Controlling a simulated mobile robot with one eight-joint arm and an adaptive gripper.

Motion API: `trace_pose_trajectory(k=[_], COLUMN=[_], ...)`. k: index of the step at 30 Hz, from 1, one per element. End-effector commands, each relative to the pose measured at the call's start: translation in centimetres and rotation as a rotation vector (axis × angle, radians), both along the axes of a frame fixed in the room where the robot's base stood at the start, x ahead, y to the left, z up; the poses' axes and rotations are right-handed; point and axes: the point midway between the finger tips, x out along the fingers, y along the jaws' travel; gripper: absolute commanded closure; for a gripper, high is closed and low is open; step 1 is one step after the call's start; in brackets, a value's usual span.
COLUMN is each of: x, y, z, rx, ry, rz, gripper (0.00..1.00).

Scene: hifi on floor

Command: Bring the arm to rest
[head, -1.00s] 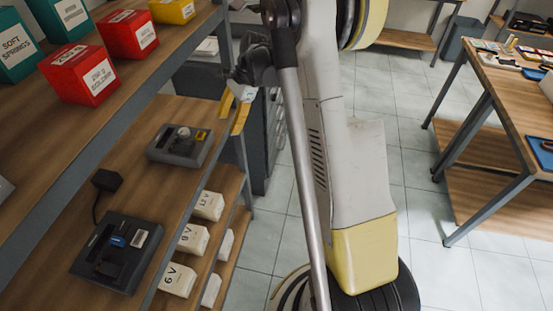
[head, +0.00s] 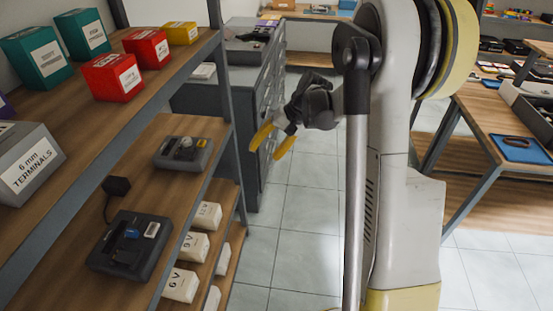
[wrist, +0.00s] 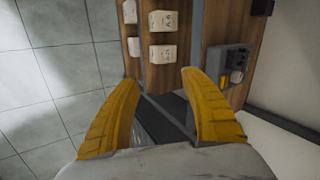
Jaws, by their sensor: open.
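My gripper (head: 272,142) shows in the head view in the middle, beside my white and yellow column. Its two yellow fingers point down and to the left, apart, with nothing between them. In the wrist view my gripper (wrist: 157,112) is also open and empty, with the shelf unit beyond its fingertips. The gripper hangs in free air to the right of the shelf unit and in front of the grey drawer cabinet (head: 262,125); nothing in view touches it.
A shelf unit (head: 70,197) on the left holds coloured boxes, a dark charger (head: 131,245), another grey device (head: 183,153) and white boxes (head: 192,247). A workbench (head: 490,112) with a blue tray (head: 519,148) stands at the right. Tiled floor (head: 300,215) between them is clear.

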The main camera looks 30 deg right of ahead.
Motion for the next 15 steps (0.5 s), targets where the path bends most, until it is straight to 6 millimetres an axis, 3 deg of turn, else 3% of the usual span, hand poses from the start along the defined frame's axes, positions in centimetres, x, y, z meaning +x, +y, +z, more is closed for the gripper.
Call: trace_pose_trajectory(k=[15], x=[-0.07], y=[-0.01], z=[0.09], rx=[-0.011], ry=[-0.029], rz=[0.043], gripper=[0.46])
